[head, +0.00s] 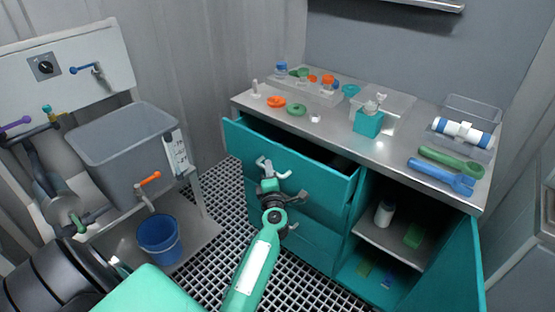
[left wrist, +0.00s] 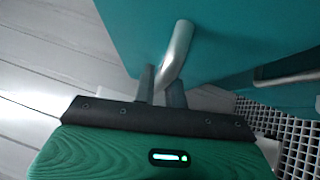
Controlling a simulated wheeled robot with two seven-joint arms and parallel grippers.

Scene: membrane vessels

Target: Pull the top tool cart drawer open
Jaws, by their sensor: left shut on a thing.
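The teal tool cart (head: 335,265) stands in the middle and right of the head view. Its top drawer (head: 300,165) is pulled partly out, and a dark gap shows behind its front. My left gripper (head: 268,168) is at the drawer front, shut on the silver bar handle. In the left wrist view the two fingers (left wrist: 162,88) clasp the bent end of the handle (left wrist: 177,55), close to the teal drawer front (left wrist: 235,35). The drawer's contents cannot be made out. My right gripper is not in view.
The cart's metal top (head: 330,125) holds several rings and bottles, a teal box (head: 368,122) and wrenches (head: 445,175). The cart's right door (head: 445,275) stands open. A grey tank (head: 130,150) and a blue bucket (head: 159,238) are at left. Grating covers the floor.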

